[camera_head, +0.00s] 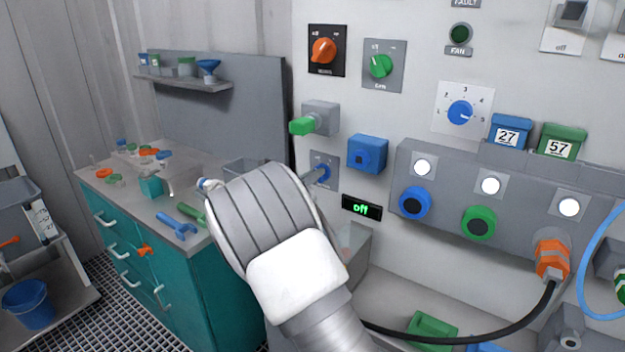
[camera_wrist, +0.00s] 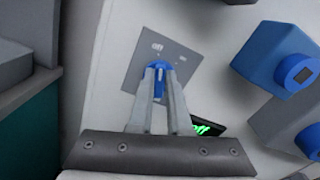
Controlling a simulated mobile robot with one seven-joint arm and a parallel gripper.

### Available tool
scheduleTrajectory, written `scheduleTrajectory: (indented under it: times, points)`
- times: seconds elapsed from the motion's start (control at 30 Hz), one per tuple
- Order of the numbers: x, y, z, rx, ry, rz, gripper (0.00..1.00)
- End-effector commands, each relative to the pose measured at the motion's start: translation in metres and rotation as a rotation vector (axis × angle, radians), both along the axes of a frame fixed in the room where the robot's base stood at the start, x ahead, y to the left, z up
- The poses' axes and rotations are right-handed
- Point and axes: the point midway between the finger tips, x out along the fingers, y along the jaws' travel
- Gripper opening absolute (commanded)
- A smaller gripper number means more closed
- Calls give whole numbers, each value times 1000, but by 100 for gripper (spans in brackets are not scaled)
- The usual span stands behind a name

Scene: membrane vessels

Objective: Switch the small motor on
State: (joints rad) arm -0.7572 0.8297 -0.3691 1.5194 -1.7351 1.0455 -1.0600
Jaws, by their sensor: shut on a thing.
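A grey switch plate (camera_head: 318,158) with a small blue knob (camera_head: 324,173) sits low on the white panel. In the wrist view the plate (camera_wrist: 141,62) carries "off" and "on" labels, and the blue knob (camera_wrist: 158,70) lies between my fingertips. My gripper (camera_wrist: 158,84) is shut on this knob. The knob's pointer end is near the "off" label. A small black display (camera_head: 362,207) below the plate reads "off" in green; it is partly hidden in the wrist view (camera_wrist: 205,128). In the head view my wrist hides most of my gripper.
A blue box-like fitting (camera_head: 368,153) juts out right of the switch. A green-handled grey fitting (camera_head: 320,119) is above it. Orange (camera_head: 323,50) and green (camera_head: 380,66) rotary switches sit higher. A teal cabinet (camera_head: 190,270) with loose parts on top stands left.

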Motion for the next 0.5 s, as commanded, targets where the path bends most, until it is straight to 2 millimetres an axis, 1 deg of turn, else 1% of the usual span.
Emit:
scheduleTrajectory:
  times: [0.03,0.1,0.5]
  points:
    - [0,0,-4,32,-22,0,0]
    - [-1,0,-4,84,-56,1,0]
    - [-3,-3,-5,401,-266,0,0]
